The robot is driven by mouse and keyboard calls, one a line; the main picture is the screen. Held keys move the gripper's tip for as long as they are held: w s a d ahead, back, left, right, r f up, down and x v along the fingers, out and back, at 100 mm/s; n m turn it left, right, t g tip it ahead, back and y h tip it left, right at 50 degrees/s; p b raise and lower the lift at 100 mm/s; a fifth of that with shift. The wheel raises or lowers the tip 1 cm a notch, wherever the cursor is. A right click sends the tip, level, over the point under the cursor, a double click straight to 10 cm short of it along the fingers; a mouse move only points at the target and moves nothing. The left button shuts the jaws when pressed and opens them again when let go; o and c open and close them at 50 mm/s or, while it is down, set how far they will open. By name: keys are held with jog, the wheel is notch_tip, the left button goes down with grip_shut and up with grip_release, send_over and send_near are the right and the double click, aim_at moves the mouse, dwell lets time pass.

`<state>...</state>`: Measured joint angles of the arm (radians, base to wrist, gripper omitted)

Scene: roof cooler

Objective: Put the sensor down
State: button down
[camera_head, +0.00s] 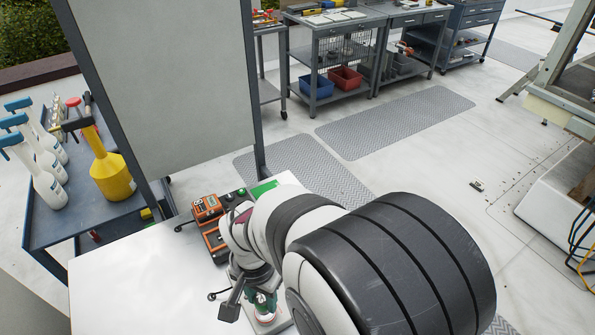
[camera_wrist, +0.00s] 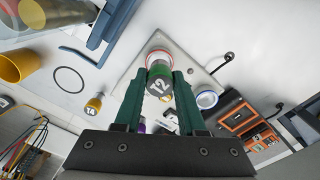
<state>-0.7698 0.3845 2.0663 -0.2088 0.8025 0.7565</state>
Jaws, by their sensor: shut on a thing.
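My gripper (camera_wrist: 158,80) is shut on a green and grey cylindrical sensor (camera_wrist: 160,84) marked 12 in the wrist view. The green fingers grip it on both sides. Beyond its far end shows a white piece with a red ring (camera_wrist: 158,52); I cannot tell whether it is part of the sensor or touching it. A pale grey plate (camera_wrist: 190,68) lies behind. In the head view my gripper (camera_head: 262,300) points down over the white table at the bottom, and my arm hides much of this area.
An orange device (camera_head: 207,207) stands on the white table (camera_head: 130,275), close to the gripper. A yellow piece marked 14 (camera_wrist: 95,103), a white and blue round piece (camera_wrist: 207,99) and a black ring (camera_wrist: 68,80) lie around. A blue cart (camera_head: 95,205) holds white spray bottles. The table's left part is clear.

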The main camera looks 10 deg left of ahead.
aim_at(264, 305)
jog(key=shift+f, duration=1.3)
jog(key=shift+f, duration=0.3)
jog(key=c, duration=0.5)
grip_release()
